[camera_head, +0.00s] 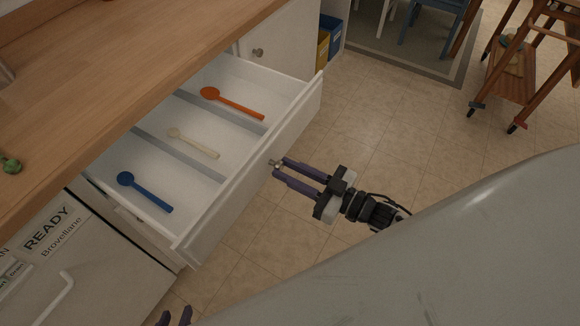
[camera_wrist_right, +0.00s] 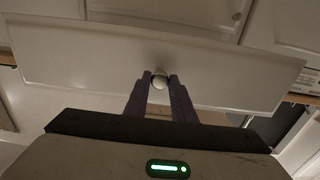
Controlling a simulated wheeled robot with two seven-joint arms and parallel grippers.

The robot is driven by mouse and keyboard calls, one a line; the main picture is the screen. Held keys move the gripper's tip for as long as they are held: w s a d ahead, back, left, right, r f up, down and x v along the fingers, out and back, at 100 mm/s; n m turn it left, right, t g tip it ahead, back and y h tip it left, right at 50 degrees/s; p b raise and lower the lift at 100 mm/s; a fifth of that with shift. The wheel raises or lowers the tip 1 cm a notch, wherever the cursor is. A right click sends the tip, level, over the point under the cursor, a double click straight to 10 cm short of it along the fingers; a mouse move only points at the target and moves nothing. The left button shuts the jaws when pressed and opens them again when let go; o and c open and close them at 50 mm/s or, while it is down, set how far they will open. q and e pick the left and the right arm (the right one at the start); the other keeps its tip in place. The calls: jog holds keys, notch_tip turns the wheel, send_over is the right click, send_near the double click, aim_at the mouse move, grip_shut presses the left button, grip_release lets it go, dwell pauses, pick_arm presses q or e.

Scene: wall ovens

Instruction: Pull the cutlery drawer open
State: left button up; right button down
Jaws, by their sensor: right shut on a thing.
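The cutlery drawer (camera_head: 245,190) stands well out from under the counter, and its inside shows. Dividers split it into compartments holding an orange spoon (camera_head: 232,104), a cream spoon (camera_head: 194,143) and a blue spoon (camera_head: 145,192), one in each. My right gripper (camera_head: 279,168) is at the middle of the drawer front, shut on its round knob (camera_head: 272,163). In the right wrist view the fingers hold the knob (camera_wrist_right: 159,81) between them, against the white drawer front (camera_wrist_right: 90,62). My left gripper (camera_head: 174,317) shows only as purple fingertips at the bottom edge; its jaw state is unclear.
The wooden counter (camera_head: 130,60) runs above the drawer. A white door with a "READY" label (camera_head: 48,229) is at the lower left. A cabinet door with a knob (camera_head: 258,53) is beyond the drawer. The tiled floor (camera_head: 400,120) is open, with a wooden cart (camera_head: 515,75) at the far right.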

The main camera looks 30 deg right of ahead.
jog(key=c, duration=1.5)
grip_release()
jog(key=shift+s, duration=0.1)
jog(key=v, duration=1)
jog(key=shift+d, duration=0.1)
jog(key=s+a+f+m+g+h, duration=0.1)
jog(key=s+a+f+g+h, duration=0.1)
jog(key=s+f, duration=0.1)
jog(key=s+a+f+m+g+h, duration=0.2)
jog(key=a+f+h, duration=0.1)
jog(key=f, duration=0.2)
jog(key=s+a+f+m+g+h, duration=0.1)
jog(key=s+a+f+g+h, duration=0.1)
jog(key=s+a+f, duration=0.1)
jog(key=shift+s+f+m+g, duration=0.3)
jog(key=shift+s+f, duration=0.05)
jog(key=shift+f, duration=0.1)
